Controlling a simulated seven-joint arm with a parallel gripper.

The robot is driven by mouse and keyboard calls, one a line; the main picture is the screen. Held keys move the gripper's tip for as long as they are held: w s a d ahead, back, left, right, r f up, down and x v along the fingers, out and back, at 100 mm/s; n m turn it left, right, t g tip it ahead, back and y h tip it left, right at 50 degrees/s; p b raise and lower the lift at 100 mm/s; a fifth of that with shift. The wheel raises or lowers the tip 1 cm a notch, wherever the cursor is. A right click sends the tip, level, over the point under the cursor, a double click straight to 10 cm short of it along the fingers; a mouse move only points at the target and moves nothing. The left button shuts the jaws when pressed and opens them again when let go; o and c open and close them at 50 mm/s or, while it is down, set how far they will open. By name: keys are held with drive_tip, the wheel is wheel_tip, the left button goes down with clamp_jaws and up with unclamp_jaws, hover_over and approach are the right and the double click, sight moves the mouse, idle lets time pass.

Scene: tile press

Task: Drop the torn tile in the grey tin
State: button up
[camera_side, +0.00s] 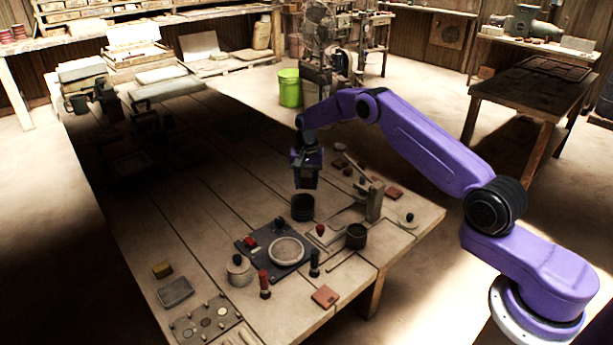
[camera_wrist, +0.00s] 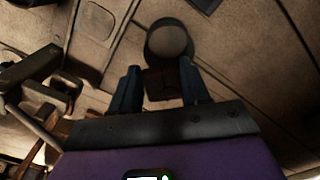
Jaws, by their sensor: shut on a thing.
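My gripper (camera_side: 305,184) is above the table, shut on a dark reddish-brown tile (camera_wrist: 162,84) that shows between the two fingers in the wrist view. Whether its edge is torn is too dark to tell. A dark round tin (camera_side: 302,208) stands on the table just below my gripper in the side view. In the wrist view a round tin with a grey inside (camera_wrist: 169,42) lies just beyond the fingertips, partly hidden by the held tile. The tile is apart from the table.
A pale round dish (camera_side: 286,251) lies on a dark mat nearby. The table's left middle is mostly clear.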

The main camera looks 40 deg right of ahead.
sight(306, 185)
drive_tip(key=o, duration=1.2)
wheel_tip(306, 185, up, 17)
drive_tip(key=shift+r, duration=0.15)
